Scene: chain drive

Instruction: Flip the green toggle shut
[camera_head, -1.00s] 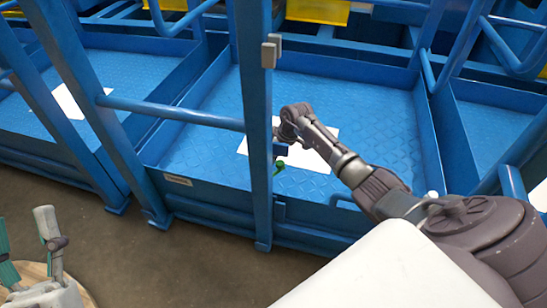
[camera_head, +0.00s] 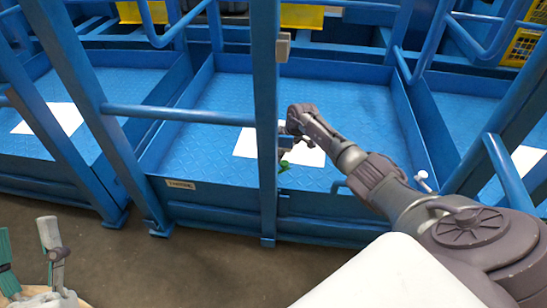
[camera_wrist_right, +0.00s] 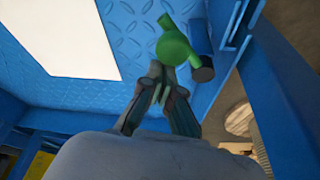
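The green toggle (camera_head: 284,166) is on the front edge of the middle blue bay, partly hidden by an upright post. In the right wrist view it is a round green piece (camera_wrist_right: 174,47) with a small tab, beside a short blue cylinder with a dark end (camera_wrist_right: 203,72). My right gripper (camera_wrist_right: 161,72) has its fingertips together just below the toggle in that view. I cannot tell whether they touch it. In the head view my right gripper (camera_head: 287,140) is partly hidden behind the post. My left gripper (camera_head: 25,226) is open and empty at the lower left.
The blue upright post (camera_head: 267,120) stands close to my right gripper, with a grey box (camera_head: 283,47) on it. White sheets lie on the bay floors, one in the middle bay (camera_head: 305,153). A blue rail (camera_head: 180,114) crosses left of the post. Brown floor lies in front.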

